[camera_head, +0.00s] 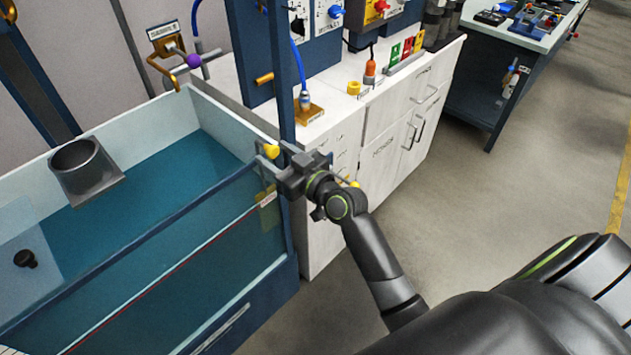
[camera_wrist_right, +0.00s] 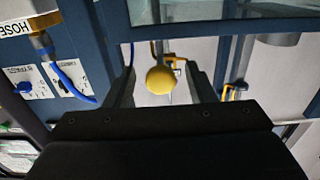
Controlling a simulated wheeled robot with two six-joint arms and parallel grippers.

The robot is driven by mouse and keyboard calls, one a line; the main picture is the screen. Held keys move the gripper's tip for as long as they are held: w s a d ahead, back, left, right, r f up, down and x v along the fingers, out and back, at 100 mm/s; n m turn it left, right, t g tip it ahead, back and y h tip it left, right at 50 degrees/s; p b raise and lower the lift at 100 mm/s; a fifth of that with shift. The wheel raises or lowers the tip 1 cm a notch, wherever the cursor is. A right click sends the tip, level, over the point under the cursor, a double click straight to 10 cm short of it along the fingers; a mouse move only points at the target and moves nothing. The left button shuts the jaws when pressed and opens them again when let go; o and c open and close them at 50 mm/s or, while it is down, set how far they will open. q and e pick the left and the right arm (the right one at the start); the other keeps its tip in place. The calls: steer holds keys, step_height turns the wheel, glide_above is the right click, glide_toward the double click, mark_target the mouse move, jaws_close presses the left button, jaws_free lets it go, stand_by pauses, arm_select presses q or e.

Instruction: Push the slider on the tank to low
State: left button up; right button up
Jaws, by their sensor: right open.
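The tank (camera_head: 112,132) is a large clear-walled box of blue water at the left in the head view. A yellow knob (camera_head: 270,151), which looks like the slider's, sits at its right corner by a dark blue post. My right gripper (camera_head: 286,171) is at that corner, just right of the knob. In the right wrist view the round yellow knob (camera_wrist_right: 161,79) shows between the two open fingers of my right gripper (camera_wrist_right: 163,85). I see no grip on it, and cannot tell whether a finger touches it. The slider's marks are too small to read. My left gripper is out of view.
A white cabinet (camera_head: 385,145) with a hose fitting (camera_head: 305,105) stands behind the gripper. A valve with a purple knob (camera_head: 193,61) is at the tank's back corner. A grey cup-shaped part (camera_head: 84,168) is at the tank's left. Open floor lies right.

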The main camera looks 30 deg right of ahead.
steer(key=b+v, duration=0.2)
steer(key=v, duration=1.2)
steer(key=shift+s, duration=0.2)
steer(key=d+f+m+g+h+p, duration=0.1)
steer(key=d+f+m+g+h, duration=0.15)
steer(key=f, duration=0.75)
steer(key=d+f+m+g+h, duration=0.1)
steer(key=d+f+h, duration=0.15)
steer(key=f, duration=0.65)
steer(key=s+d+f+g+h+p, duration=0.1)
steer(key=s+d+f+g, duration=0.15)
steer(key=f, duration=0.45)
steer(key=s+d+f+g, duration=0.1)
steer(key=s+f, duration=0.2)
steer(key=f, duration=0.4)
steer(key=s+f+g, duration=0.3)
steer(key=s+f, duration=0.4)
steer(key=s, duration=0.3)
steer(key=s+f+g+p, duration=0.1)
steer(key=s+f+g, duration=0.2)
steer(key=s+f, duration=0.3)
steer(key=s+f+m+g+h, duration=0.1)
steer(key=s+f, duration=0.6)
steer(key=s, duration=0.8)
steer(key=shift+a+f+g+p, duration=0.3)
steer(key=shift+a+g+p, duration=0.1)
steer(key=shift+g, duration=0.5)
steer(key=shift+s, duration=0.1)
